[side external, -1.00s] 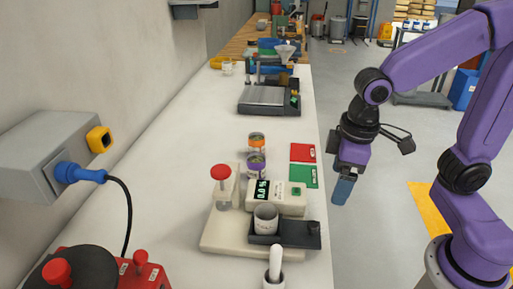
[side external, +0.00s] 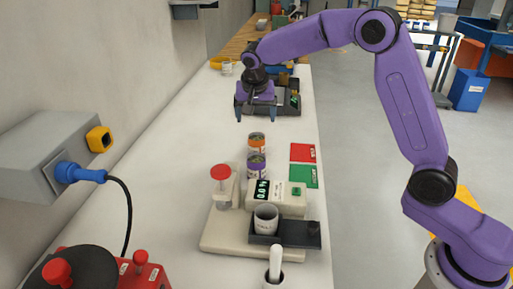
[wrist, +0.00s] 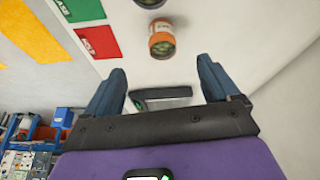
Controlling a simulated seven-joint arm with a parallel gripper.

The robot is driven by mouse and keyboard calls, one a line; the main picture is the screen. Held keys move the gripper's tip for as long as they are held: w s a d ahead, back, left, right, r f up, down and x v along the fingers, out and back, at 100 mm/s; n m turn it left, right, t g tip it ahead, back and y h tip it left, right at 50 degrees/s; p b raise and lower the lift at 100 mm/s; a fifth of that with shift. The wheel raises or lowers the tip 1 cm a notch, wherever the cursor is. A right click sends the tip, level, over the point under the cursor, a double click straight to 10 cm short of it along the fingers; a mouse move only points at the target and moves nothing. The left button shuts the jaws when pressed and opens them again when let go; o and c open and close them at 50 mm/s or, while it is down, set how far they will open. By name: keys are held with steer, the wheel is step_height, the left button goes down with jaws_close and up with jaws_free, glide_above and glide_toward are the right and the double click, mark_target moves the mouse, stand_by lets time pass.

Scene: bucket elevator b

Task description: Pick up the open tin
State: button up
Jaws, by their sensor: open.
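Two small tins stand one behind the other on the white bench. I cannot tell which is the open tin. The orange tin also shows in the wrist view (wrist: 161,42), ahead of the fingers and slightly right of centre, with another tin (wrist: 148,3) cut off by the top edge. My gripper (side external: 255,116) is open and empty, above the bench on the far side of the orange tin. Its blue fingers (wrist: 162,75) are spread wide in the wrist view.
A red card (side external: 303,153) and a green card (side external: 303,176) lie right of the tins. A cream device with a red knob (side external: 221,172) and a white cup (side external: 265,217) stand nearer. A dark scale (side external: 288,103) is behind my gripper. Bench left of the tins is clear.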

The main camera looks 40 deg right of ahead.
mark_target(257, 143)
steer(key=shift+m, duration=0.4)
steer(key=shift+w+d+r+x, duration=0.15)
steer(key=shift+w+d+x, duration=0.1)
steer(key=shift+x, duration=2.8)
steer(key=shift+w+d+r+x, duration=0.15)
steer(key=shift+w+x, duration=0.1)
steer(key=shift+x, duration=2.8)
steer(key=shift+w+d+r+x, duration=0.1)
steer(key=shift+w+d+x, duration=0.15)
steer(key=shift+x, duration=2.8)
steer(key=c, duration=1.5)
steer(key=shift+r, duration=0.1)
steer(key=shift+a+r, duration=0.1)
steer(key=shift+r, duration=0.5)
steer(key=s+r, duration=0.7)
steer(key=s, duration=0.2)
steer(key=s+r, duration=0.4)
steer(key=s, duration=0.1)
steer(key=shift+d+r, duration=0.2)
steer(key=shift+r, duration=0.1)
